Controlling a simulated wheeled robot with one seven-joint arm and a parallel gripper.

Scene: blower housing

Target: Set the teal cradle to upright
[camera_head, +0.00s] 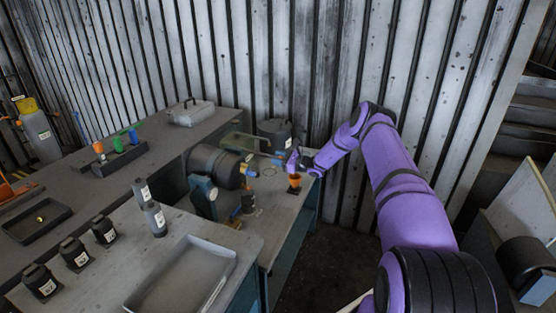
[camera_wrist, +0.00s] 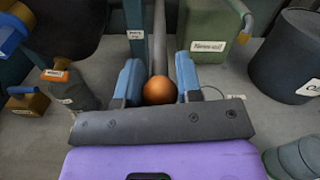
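The teal cradle (camera_head: 203,193) stands on the workbench in the head view, a rounded teal bracket at the near end of a dark drum (camera_head: 208,163). The drum lies on its side. A thin grey rod (camera_head: 265,154) runs right from the drum side towards my gripper (camera_head: 291,160). In the wrist view the rod (camera_wrist: 159,38) ends in a copper-coloured ball knob (camera_wrist: 160,90). The rod's joint with the cradle is hidden.
An orange cup-like thing (camera_head: 294,180) stands below my gripper near the bench's right edge. A green box (camera_wrist: 210,35) and a dark round container (camera_wrist: 291,55) stand beyond to the right. A brass block (camera_wrist: 25,103) lies left. A grey tray (camera_head: 182,280) lies on the near bench.

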